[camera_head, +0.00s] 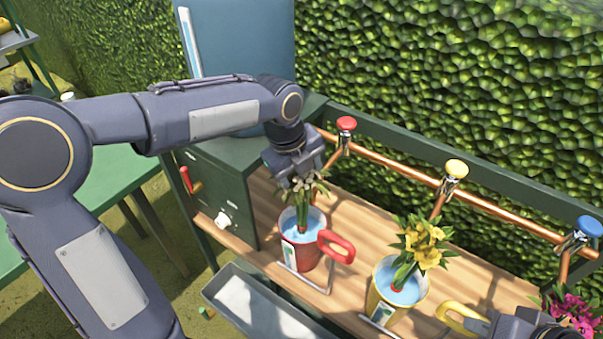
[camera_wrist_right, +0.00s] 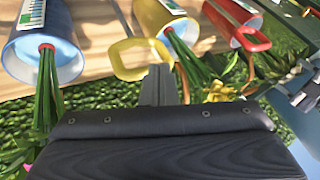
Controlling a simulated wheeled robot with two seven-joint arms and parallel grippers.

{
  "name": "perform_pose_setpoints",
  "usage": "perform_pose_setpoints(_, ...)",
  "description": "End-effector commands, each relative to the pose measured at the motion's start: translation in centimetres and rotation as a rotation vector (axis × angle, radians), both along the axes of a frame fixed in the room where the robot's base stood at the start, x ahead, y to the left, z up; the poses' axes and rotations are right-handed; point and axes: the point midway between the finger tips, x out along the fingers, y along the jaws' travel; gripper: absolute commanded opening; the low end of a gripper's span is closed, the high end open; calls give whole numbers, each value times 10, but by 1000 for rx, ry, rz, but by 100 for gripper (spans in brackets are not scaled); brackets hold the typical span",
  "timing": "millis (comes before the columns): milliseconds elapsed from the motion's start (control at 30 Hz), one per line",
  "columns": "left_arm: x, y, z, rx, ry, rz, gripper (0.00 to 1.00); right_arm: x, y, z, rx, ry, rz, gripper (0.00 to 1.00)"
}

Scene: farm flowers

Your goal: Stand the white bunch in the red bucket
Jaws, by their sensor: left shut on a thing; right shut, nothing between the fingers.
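The white bunch (camera_head: 302,207) is upright over the red bucket (camera_head: 312,256), its green stems reaching down inside the rim into the blue water. My left gripper (camera_head: 297,180) comes from above and is shut on the white bunch near its flower heads, partly hiding them. The red bucket stands on the wooden bench, its red handle pointing right; it also shows in the right wrist view (camera_wrist_right: 213,17). My right gripper (camera_wrist_right: 160,80) is shut and empty close to the yellow bucket's handle; whether it touches is unclear. In the head view only its edge shows at the bottom right.
The yellow bucket (camera_head: 379,311) holds a yellow bunch (camera_head: 423,243). A blue bucket (camera_wrist_right: 62,30) with stems shows in the right wrist view; pink flowers (camera_head: 572,311) show at the head view's right edge. A copper pipe (camera_head: 395,172) with colored taps runs behind. A grey trough (camera_head: 262,306) lies in front.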

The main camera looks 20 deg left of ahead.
Motion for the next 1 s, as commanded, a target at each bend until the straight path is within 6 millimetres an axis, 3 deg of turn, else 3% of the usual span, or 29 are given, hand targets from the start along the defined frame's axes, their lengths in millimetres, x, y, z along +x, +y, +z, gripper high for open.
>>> perform_pose_setpoints(233, 0, 0, 0, -1, -1, 0, 13, 0, 0, 0, 0, 0, 0, 0)
perform_pose_setpoints(267, 0, 0, 0, -1, -1, 0, 62, 0, 0, 0, 0, 0, 0, 0)
perform_pose_setpoints(433, 0, 0, 0, -1, -1, 0, 84, 0, 0, 0, 0, 0, 0, 0)
perform_pose_setpoints(767, 0, 0, 4, 0, -1, 0, 84, 0, 0, 0, 0, 0, 0, 0)
perform_pose_setpoints(1000, -6, 6, 40, -1, -5, 2, 84, 0, 0, 4, 0, 0, 0, 0)
